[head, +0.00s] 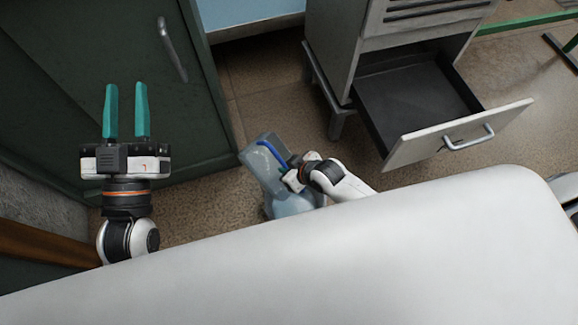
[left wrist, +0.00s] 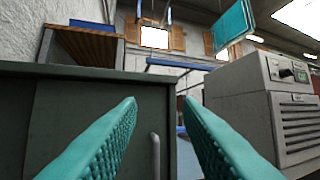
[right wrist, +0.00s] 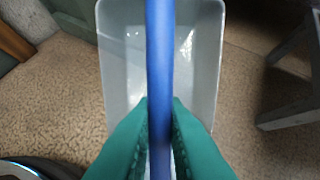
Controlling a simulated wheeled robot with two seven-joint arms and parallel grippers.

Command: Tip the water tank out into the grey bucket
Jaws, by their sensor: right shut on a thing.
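The water tank (head: 258,150) is a pale translucent container with a blue handle (head: 270,149), low over the floor in the middle of the head view. My right gripper (head: 286,171) is shut on this blue handle. In the right wrist view the handle (right wrist: 160,45) runs upright between the green fingers, with the tank's pale walls (right wrist: 115,75) behind it. A pale bluish part (head: 290,203) shows below the gripper; I cannot tell whether it is tank or bucket. I cannot make out the grey bucket for certain. My left gripper (head: 126,115) is open and empty, fingers pointing up the picture.
A dark green cabinet (head: 100,60) stands at the left. A grey metal cabinet (head: 375,35) with an open drawer (head: 415,100) stands at the right of the tank. Speckled floor (head: 275,80) is bare between them.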

